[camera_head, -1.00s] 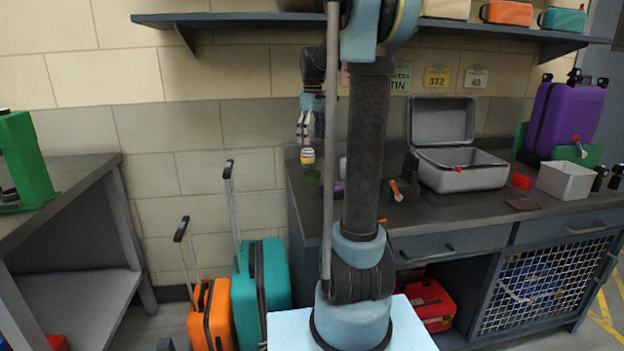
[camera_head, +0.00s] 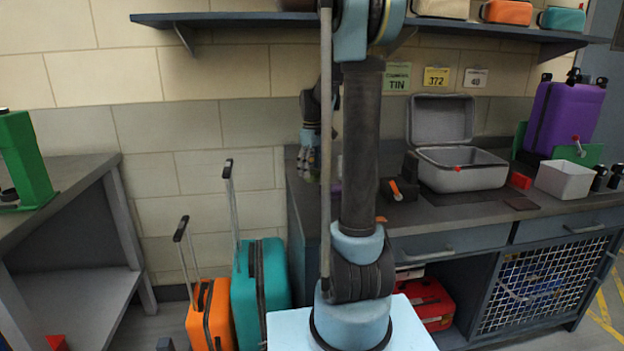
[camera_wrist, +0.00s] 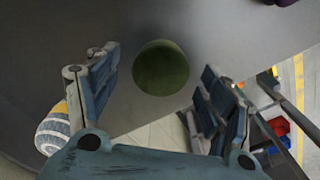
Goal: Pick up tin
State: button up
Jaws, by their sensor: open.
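My gripper (camera_wrist: 158,75) is open, its fingers spread on either side of a dark green round thing (camera_wrist: 161,68) on the grey worktop in the wrist view. The green thing looks like a short tin seen from above, with a gap to each finger. A yellow, white and grey banded round thing (camera_wrist: 54,131) shows at the left, outside the left finger and partly hidden by it. No label is readable, so I cannot tell for sure which is the tin. In the head view my gripper (camera_head: 309,160) is low over the worktop's left end.
The worktop (camera_head: 430,212) carries an open grey case (camera_head: 462,172), a white bin (camera_head: 565,180) and a purple suitcase (camera_head: 565,118). A "TIN" sign (camera_head: 397,79) hangs on the wall. An orange suitcase (camera_head: 210,315) and a teal suitcase (camera_head: 262,290) stand on the floor at the left.

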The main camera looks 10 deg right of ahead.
jog(key=shift+f, duration=1)
jog(key=c, duration=1.2)
jog(key=shift+r, duration=0.1)
